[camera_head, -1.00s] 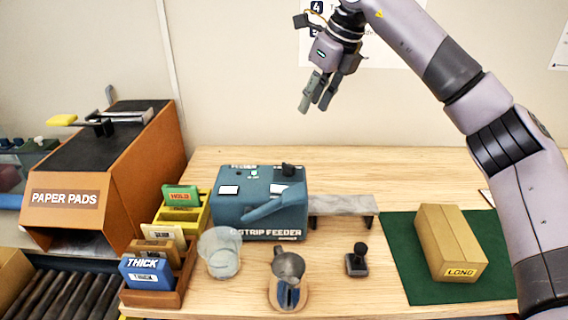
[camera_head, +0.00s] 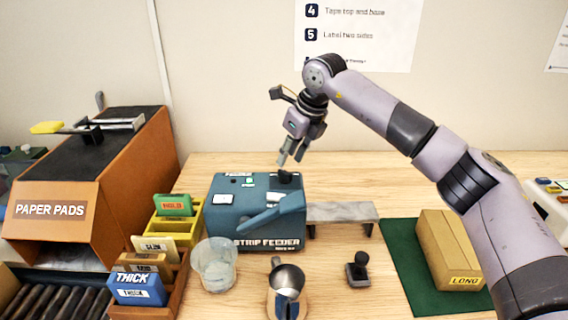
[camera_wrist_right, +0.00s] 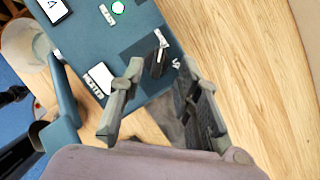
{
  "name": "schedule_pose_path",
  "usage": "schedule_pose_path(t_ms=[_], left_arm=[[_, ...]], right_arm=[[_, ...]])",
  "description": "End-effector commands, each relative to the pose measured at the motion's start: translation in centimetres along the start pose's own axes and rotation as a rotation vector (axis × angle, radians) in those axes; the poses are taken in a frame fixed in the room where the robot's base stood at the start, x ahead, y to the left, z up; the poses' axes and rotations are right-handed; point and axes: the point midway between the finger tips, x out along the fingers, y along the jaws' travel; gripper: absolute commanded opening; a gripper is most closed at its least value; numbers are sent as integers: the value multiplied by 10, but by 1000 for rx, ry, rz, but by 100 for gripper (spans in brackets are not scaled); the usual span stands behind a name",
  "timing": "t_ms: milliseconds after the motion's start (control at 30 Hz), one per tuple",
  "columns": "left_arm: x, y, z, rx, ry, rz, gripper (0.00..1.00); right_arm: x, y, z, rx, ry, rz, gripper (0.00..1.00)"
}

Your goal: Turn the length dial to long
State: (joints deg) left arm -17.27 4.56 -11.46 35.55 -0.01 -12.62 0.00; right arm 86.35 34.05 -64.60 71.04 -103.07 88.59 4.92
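The blue strip feeder (camera_head: 240,220) stands on the wooden table, with a green light and white labels on top. Its black dial (camera_head: 286,177) sits at the top right rear. In the right wrist view the dark dial (camera_wrist_right: 158,60) carries a white pointer mark; I cannot read its setting. My right gripper (camera_head: 289,160) hangs just above the dial, pointing down. In the wrist view its fingers (camera_wrist_right: 160,78) are apart, with the dial showing between and beyond the tips. I cannot tell any contact. My left gripper is not in view.
A clear cup (camera_head: 214,265), a metal jug (camera_head: 287,279) and a small black-knobbed stamp (camera_head: 358,270) stand in front of the feeder. A carton labelled LONG (camera_head: 450,250) lies on a green mat (camera_head: 405,250). Card racks (camera_head: 178,238) stand left. A grey shelf (camera_head: 340,212) adjoins the feeder.

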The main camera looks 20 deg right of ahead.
Motion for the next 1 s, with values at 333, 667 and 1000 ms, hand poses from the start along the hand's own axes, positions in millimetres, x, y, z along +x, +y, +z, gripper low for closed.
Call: schedule_pose_path(t_ms=[333,667,1000], left_arm=[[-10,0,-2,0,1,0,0],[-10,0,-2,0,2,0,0],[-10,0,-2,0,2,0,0]], right_arm=[[47,0,0,1,1,1,31],[51,0,1,0,-1,0,31],[51,1,0,0,-1,1,10]])
